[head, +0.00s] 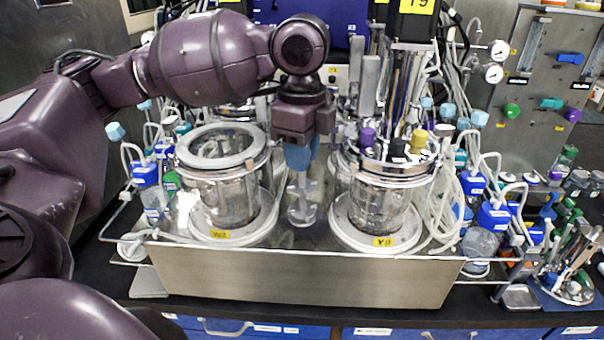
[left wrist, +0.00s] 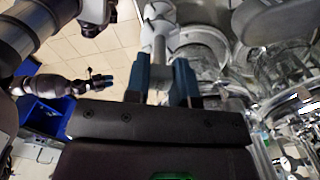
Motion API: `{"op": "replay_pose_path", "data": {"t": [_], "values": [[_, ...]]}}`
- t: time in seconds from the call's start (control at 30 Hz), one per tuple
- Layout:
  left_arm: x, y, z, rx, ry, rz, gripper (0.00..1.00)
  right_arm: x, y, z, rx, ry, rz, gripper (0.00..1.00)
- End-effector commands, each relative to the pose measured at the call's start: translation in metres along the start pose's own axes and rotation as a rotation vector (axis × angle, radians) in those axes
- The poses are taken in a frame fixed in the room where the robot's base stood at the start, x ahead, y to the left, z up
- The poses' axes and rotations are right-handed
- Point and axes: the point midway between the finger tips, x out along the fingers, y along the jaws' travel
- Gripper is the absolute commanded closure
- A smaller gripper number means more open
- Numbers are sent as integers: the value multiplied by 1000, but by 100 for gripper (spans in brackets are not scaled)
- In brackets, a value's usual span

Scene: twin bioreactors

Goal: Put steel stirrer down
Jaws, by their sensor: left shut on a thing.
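My left gripper (head: 301,158) is shut on the steel stirrer (head: 302,205), its fingers around the upper shaft. The stirrer hangs about upright between the two glass vessels, its bladed lower end above or at the steel tray (head: 300,278); I cannot tell whether it touches. In the left wrist view, the pale stirrer shaft (left wrist: 160,45) sits between the blue fingers of the left gripper (left wrist: 160,82). A small, distant arm end with blue tips (left wrist: 105,79) at the left of that view looks like my right gripper; its opening is too small to read.
The left vessel (head: 222,195) has an open ring top. The right vessel (head: 382,195) carries a head plate with ports and a tall motor. Tubing and blue-capped bottles (head: 492,215) crowd both sides. Little free room lies between the vessels; the tray's front strip is clear.

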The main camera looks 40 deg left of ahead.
Motion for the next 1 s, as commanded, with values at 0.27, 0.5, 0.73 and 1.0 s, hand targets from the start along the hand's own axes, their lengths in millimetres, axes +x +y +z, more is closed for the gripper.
{"op": "replay_pose_path", "data": {"t": [0.27, 0.5, 0.73, 1.0], "values": [[33, 0, 0, 0, -1, 4, 100, 0, 0, 10, 1, -13, 1, 57], [41, 0, 0, 0, 0, -1, 100, -3, 0, 18, 2, -29, 3, 57], [43, 0, 0, 0, 0, 1, 100, -4, 1, 15, 2, -26, 3, 57], [44, 0, 0, 0, 0, 1, 51, -1, 0, 6, 1, -8, 2, 57]]}}
